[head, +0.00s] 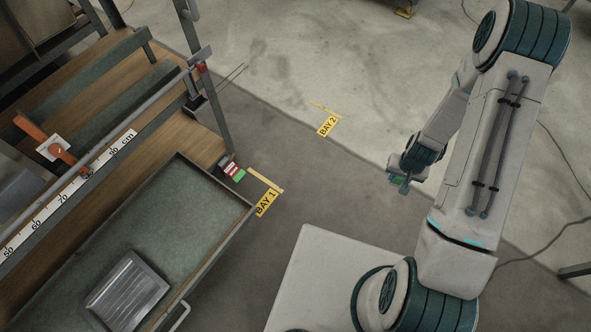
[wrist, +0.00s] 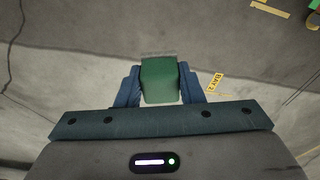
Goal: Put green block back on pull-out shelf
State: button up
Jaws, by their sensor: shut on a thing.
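My gripper (head: 402,181) hangs over open floor on the right side of the head view, well apart from the shelf. In the wrist view my gripper (wrist: 160,88) is shut on the green block (wrist: 160,80), with one blue finger on each side of it. In the head view only a small bit of green shows at the fingers. The pull-out shelf (head: 215,195) is a tray with a green-grey lining and a low metal rim at lower left, pulled out from the rack.
A ribbed metal dish (head: 127,291) lies in the near part of the shelf. The rack has a ruler (head: 75,185), orange handles (head: 45,138) and an upright post (head: 215,100). Yellow BAY 1 (head: 266,202) and BAY 2 (head: 328,124) labels mark clear floor between shelf and gripper.

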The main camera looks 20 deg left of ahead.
aim_at(188, 243)
jog(key=u, duration=0.6)
jog(key=i, duration=0.7)
jog(key=u, duration=1.3)
jog(key=i, duration=0.4)
jog(key=u, duration=0.35)
